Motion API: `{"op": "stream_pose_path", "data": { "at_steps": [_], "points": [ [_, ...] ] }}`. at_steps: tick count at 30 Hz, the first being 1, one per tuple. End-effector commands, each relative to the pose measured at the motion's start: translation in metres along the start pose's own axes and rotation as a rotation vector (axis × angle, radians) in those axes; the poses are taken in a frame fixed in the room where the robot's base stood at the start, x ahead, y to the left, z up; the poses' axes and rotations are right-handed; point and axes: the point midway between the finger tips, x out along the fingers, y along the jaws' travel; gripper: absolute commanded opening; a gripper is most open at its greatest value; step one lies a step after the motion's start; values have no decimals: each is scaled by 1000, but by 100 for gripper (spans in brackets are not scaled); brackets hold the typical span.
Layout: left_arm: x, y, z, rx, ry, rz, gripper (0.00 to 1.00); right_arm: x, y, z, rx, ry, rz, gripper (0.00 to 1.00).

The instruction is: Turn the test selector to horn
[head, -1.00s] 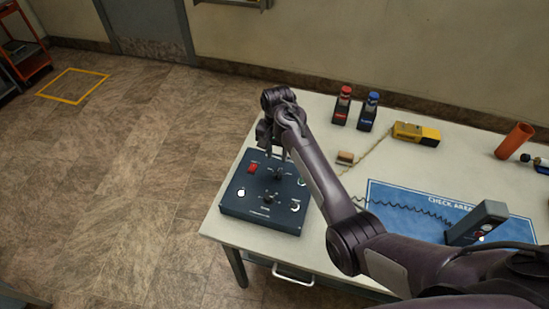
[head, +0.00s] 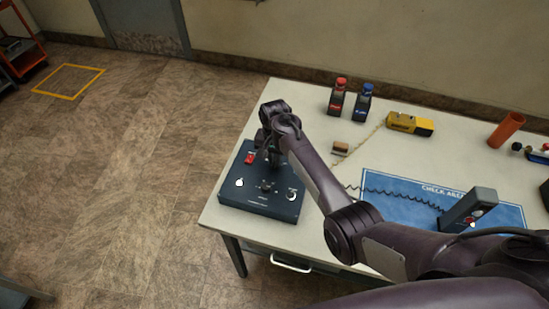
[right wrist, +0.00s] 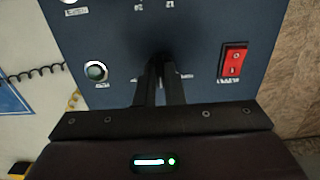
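The dark blue control box (head: 235,196) stands at the table's left corner. It carries a red rocker switch (right wrist: 234,62), a round white-rimmed button (right wrist: 96,71) and black knobs. My right gripper (head: 272,160) points down over the box's upper middle. In the right wrist view its two fingers (right wrist: 159,72) are close together, with their tips at a black selector knob (right wrist: 160,58). They seem closed on the knob, which is mostly hidden between them. The knob's pointer direction and small labels cannot be read. Another black knob (head: 266,186) shows nearer the front edge. My left gripper is not in view.
A handset (head: 467,208) with a coiled cord rests on the blue mat (head: 400,186). Red (head: 337,97) and blue (head: 363,102) bottles, a yellow device (head: 409,123) and an orange tube (head: 507,130) stand farther back.

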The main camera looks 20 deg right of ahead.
Motion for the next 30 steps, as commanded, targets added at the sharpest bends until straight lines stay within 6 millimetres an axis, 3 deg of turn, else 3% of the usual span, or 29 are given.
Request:
{"op": "stream_pose_path", "data": {
  "at_steps": [5,14,30],
  "points": [
    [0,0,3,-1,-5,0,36,0,0,0,-1,1,0,0],
    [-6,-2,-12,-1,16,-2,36,-2,0,0,-67,0,0,0],
    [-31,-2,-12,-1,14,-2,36,-3,0,-1,-517,1,0,0]
  ]
}}
